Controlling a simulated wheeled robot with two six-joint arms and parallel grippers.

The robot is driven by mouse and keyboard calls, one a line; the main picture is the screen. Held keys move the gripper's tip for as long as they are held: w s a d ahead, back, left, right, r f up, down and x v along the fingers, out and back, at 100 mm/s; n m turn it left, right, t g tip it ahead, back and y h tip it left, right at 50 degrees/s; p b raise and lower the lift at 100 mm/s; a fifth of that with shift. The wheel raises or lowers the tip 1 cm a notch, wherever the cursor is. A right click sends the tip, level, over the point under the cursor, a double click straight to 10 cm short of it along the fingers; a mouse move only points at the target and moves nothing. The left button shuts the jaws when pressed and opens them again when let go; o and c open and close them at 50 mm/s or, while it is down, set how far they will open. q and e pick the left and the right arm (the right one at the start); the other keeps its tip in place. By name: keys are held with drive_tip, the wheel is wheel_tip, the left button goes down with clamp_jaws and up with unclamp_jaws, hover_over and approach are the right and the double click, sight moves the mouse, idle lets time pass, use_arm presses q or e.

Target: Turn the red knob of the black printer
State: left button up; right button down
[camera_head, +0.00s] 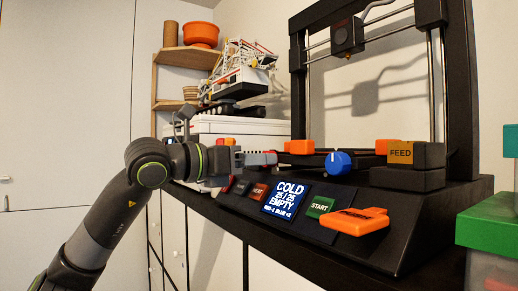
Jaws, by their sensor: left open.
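The black printer (399,212) stands on the shelf, with its sloped front panel toward me. A blue knob (337,163) with a white mark sits on the panel's upper part. I do not clearly see a red knob; my left gripper covers the left part of the printer front, and a small red patch shows just below it. My left gripper (258,158) is open, left of the blue knob and apart from it, above the panel's left end. My right gripper is not in view.
The panel has a lit screen (285,199) reading COLD and EMPTY, a green START button (320,207) and an orange piece (356,221) jutting forward. A FEED block (400,153) stands at right.

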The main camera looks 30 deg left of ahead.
use_arm(q)
drive_tip(key=shift+w+d, duration=0.25)
drive_tip(key=shift+w, duration=0.4)
drive_tip(key=c, duration=1)
drive_tip(key=m, duration=0.3)
drive_tip(key=shift+m, duration=2.3)
